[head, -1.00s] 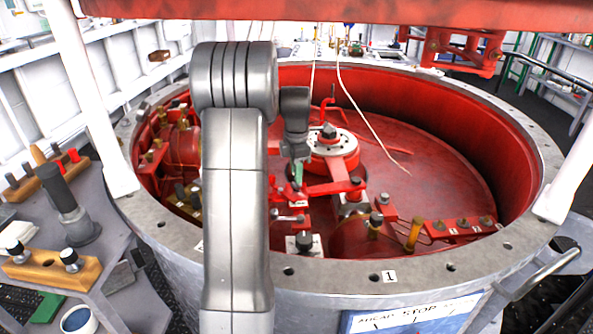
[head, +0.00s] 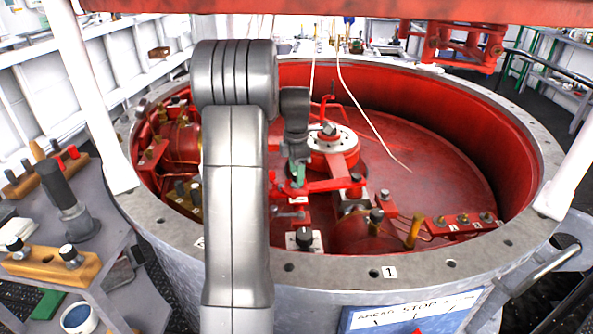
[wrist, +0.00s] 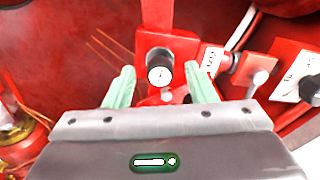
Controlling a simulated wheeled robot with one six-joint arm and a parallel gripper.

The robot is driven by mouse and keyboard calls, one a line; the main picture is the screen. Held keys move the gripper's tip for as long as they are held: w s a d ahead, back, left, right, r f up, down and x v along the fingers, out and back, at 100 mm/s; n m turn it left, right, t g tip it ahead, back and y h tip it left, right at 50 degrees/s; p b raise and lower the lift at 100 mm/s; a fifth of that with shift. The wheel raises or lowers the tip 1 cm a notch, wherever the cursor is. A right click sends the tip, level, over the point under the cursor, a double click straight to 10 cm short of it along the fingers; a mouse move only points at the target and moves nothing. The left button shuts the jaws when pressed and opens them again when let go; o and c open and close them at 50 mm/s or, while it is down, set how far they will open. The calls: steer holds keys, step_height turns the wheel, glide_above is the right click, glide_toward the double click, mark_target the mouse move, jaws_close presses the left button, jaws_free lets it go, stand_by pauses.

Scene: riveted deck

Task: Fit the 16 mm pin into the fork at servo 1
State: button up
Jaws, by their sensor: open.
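My gripper (wrist: 162,88) is open, with one pale green finger on each side of a dark round pin head (wrist: 160,68) with a light top. The pin stands upright in a red fork-like block (wrist: 145,42) at the end of a red bar. Gaps show between the head and both fingers. The pin's lower part is hidden, and I cannot read its size. In the head view my gripper (head: 298,174) is low inside the round red well, left of the red link (head: 332,186). The pin between the fingers is hidden there.
The grey rim (head: 440,264) with label 1 encloses the well. A central hub (head: 333,140) and a dark-topped pin (head: 375,216) stand nearby. A side bench (head: 110,235) holds tools at left.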

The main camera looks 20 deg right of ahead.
step_height(320, 180, up, 14)
steer(key=p, duration=0.2)
steer(key=shift+f, duration=0.1)
step_height(320, 180, down, 14)
steer(key=shift+r+b, duration=0.1)
steer(key=shift+b, duration=0.9)
steer(key=shift+r, duration=0.25)
